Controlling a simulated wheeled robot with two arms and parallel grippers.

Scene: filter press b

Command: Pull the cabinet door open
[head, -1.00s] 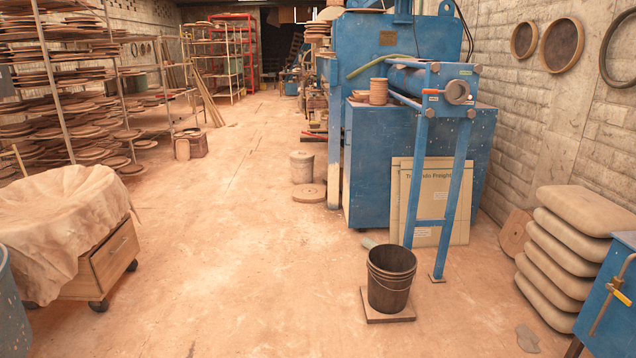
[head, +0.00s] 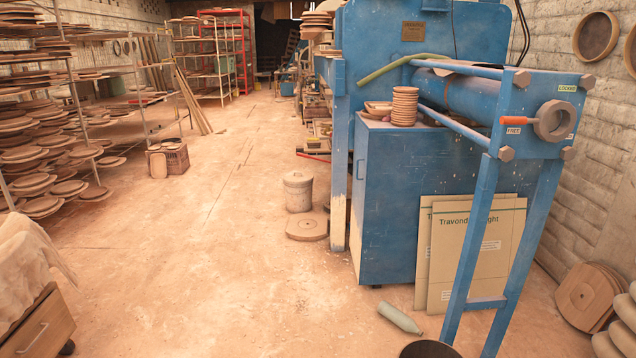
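The blue cabinet (head: 393,215) stands on the floor right of centre, beside the blue press frame. Its wide face is towards me and looks plain. Its narrow left side is seen at a steep angle, with a small handle-like part (head: 360,170) on it. No open gap shows there, and I cannot make out the door's edges clearly. Neither of my grippers is in view.
Cardboard sheets (head: 470,250) lean on the cabinet. A blue stand with an orange lever (head: 512,120) is in front of it at right. A bottle (head: 399,317) and a dark bucket (head: 430,349) are low in front. A lidded bin (head: 298,190) stands left. The floor between (head: 210,260) is clear.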

